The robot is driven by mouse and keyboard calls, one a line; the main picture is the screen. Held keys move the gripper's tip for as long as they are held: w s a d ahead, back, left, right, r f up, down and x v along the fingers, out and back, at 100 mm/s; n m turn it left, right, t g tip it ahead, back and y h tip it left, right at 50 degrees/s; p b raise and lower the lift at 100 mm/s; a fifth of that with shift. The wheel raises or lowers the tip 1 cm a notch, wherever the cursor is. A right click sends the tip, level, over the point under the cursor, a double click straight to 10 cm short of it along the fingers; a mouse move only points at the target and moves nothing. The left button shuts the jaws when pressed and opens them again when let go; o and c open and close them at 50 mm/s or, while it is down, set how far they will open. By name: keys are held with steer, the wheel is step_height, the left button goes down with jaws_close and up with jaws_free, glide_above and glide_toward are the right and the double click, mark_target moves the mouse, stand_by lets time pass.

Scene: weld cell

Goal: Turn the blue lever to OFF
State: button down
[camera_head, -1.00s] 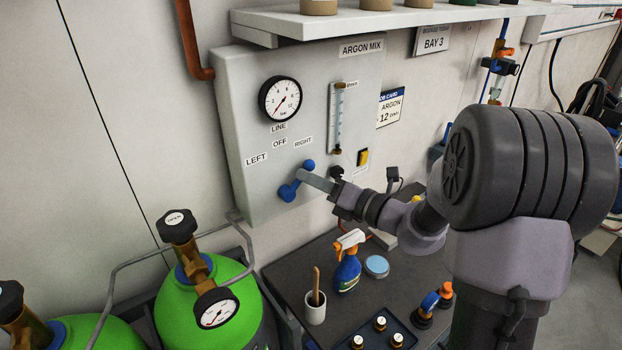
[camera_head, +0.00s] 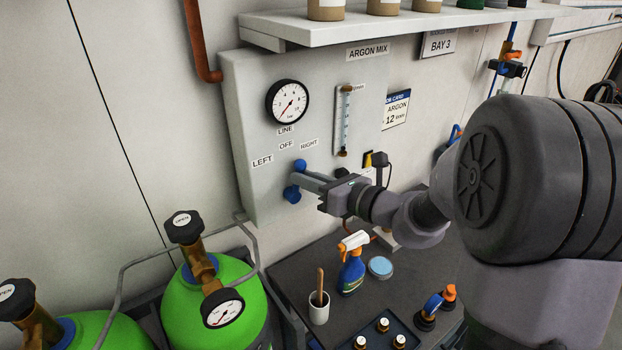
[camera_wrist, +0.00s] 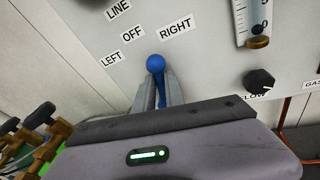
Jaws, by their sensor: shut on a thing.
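The blue lever (camera_head: 300,165) is on the grey gas panel, with its round knob up and leaning a little right of its hub (camera_head: 292,194). The knob points between the OFF label (camera_head: 286,145) and the RIGHT label (camera_head: 309,145), nearer RIGHT in the head view. The LEFT label (camera_head: 262,160) is farther left. My gripper (camera_head: 306,181) is shut on the lever's arm. In the wrist view the blue knob (camera_wrist: 155,63) stands out above my two fingers (camera_wrist: 159,92), which lie either side of the arm; the hub is hidden there.
A round gauge (camera_head: 287,102) and a flow tube (camera_head: 344,120) are on the panel. A black knob (camera_wrist: 259,81) is right of the lever. Green cylinders (camera_head: 183,310) stand at lower left. A spray bottle (camera_head: 351,270) and brush cup (camera_head: 319,311) stand on the bench below.

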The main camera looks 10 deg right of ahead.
steer(key=shift+s+a+r+n+h+b, duration=0.1)
steer(key=shift+s+a+n+h+b, duration=0.15)
steer(key=shift+a+n+h+b, duration=0.55)
steer(key=shift+d+n+y+p, duration=0.15)
steer(key=shift+n+y+p, duration=0.15)
steer(key=shift+y, duration=0.1)
steer(key=c, duration=1.4)
jaws_free()
steer(key=p+v, duration=0.2)
steer(key=v, duration=1.5)
steer(key=shift+s, duration=0.2)
steer(key=shift+d+r, duration=0.1)
steer(key=shift+r, duration=0.05)
